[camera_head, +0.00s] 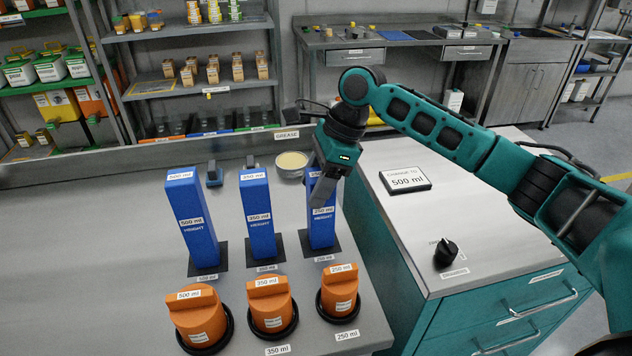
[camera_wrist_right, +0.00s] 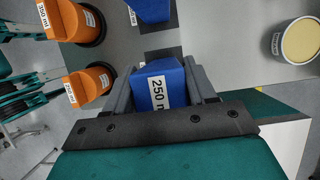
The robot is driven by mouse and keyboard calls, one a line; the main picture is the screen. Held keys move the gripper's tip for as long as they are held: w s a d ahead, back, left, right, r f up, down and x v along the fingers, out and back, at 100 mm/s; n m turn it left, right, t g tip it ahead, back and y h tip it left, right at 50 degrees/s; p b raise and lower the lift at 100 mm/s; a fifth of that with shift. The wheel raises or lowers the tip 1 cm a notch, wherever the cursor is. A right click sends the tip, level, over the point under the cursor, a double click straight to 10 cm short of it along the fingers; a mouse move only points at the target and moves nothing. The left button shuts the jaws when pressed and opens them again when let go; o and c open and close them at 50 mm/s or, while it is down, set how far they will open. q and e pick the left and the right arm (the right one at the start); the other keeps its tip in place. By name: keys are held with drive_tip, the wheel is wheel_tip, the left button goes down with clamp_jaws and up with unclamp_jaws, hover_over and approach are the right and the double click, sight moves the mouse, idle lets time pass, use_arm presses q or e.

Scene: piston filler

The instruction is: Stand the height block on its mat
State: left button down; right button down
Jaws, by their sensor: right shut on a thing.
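The blue 250 ml height block (camera_head: 321,230) is upright at the right end of the row, with its base over the black mat (camera_head: 336,251) labelled 250 ml. I cannot tell whether its base touches the mat. My right gripper (camera_head: 324,188) reaches down around its top and is shut on it. The right wrist view shows the block's labelled top (camera_wrist_right: 158,88) between the two fingers (camera_wrist_right: 160,88). The blue 500 ml block (camera_head: 193,225) and 350 ml block (camera_head: 257,220) stand on their own black mats to the left. My left gripper is not in view.
Several orange pieces (camera_head: 271,305) stand in black rings along the front. A tin of grease (camera_head: 291,164) is behind the gripper. A cabinet to the right bears a sign reading 500 ml (camera_head: 405,180) and a black knob (camera_head: 446,252). The counter's left part is clear.

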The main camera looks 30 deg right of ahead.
drive_tip(key=shift+f, duration=0.1)
drive_tip(key=shift+c, duration=1.8)
unclamp_jaws()
drive_tip(key=v, duration=1.2)
drive_tip(key=shift+s, duration=0.15)
